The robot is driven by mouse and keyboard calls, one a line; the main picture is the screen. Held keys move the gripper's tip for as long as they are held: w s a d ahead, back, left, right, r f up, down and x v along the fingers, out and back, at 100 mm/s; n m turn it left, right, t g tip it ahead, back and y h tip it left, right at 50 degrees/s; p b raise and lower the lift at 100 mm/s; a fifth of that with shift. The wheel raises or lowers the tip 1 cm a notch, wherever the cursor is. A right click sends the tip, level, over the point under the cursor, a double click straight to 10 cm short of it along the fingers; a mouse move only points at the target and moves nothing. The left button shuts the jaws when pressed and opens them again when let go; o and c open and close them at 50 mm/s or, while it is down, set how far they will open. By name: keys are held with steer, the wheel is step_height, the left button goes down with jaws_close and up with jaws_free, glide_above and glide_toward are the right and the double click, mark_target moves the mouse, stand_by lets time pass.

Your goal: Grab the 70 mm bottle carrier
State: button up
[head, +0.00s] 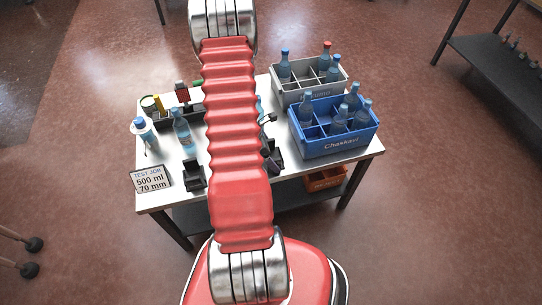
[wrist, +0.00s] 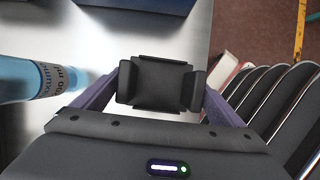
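In the wrist view, a small black block-like holder (wrist: 160,84) sits between the dark pads of my gripper (wrist: 162,88), over the white table top. I take it for a bottle carrier, but its size cannot be read. The pads, on purple fingers, line up with its two sides; whether they press on it or leave a thin gap is unclear. In the head view, small black carriers stand on the table left (head: 193,176) and right (head: 272,158) of my red arm. The arm hides the table's middle, and I cannot make out my gripper there.
A bottle (wrist: 30,80) is close to the left finger. A sign (head: 151,181) reads "TEST JOB 500 ml 70 mm". Two bottles stand at the table's left. A blue crate (head: 335,146) and a grey crate (head: 300,97) with bottles fill the right side. An orange bin (head: 325,181) is below.

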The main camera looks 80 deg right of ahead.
steer(key=c, duration=0.8)
steer(key=shift+r, duration=5)
